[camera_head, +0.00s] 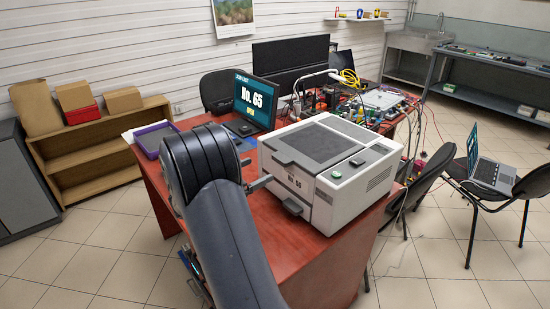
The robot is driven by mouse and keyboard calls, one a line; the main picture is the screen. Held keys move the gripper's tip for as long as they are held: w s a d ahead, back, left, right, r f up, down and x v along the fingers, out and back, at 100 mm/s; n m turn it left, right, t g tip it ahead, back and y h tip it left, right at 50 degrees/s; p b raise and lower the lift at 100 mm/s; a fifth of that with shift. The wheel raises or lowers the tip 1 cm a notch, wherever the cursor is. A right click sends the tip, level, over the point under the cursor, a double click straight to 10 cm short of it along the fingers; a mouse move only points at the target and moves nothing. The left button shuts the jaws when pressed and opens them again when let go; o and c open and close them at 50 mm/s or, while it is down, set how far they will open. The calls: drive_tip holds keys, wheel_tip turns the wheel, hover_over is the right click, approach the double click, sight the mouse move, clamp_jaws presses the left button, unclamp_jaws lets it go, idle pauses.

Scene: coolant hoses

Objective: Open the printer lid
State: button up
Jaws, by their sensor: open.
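A green round button (336,174) and a small dark display (357,161) are on top at the right. A front label starts with "No"; its digits are too small to read surely. My gripper (261,184) is mostly hidden behind my dark arm; a grey tip shows by the printer's front left. I cannot tell whether it touches.
A laptop (256,98) reading "No. 65" and "OPEN" stands behind the printer on the desk (330,250). A purple-rimmed tray (155,138) is at the left. Cables and electronics (385,105) crowd behind. A chair (425,185) stands close on the right.

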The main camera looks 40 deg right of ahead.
sight(277, 161)
drive_tip(key=d, duration=0.3)
drive_tip(key=d+p, duration=0.1)
drive_tip(key=d, duration=0.1)
drive_tip(key=s+d+p, duration=0.1)
drive_tip(key=d, duration=0.2)
drive_tip(key=shift+d, duration=0.35)
drive_tip(key=shift+c, duration=0.5)
drive_tip(key=c, duration=1.3)
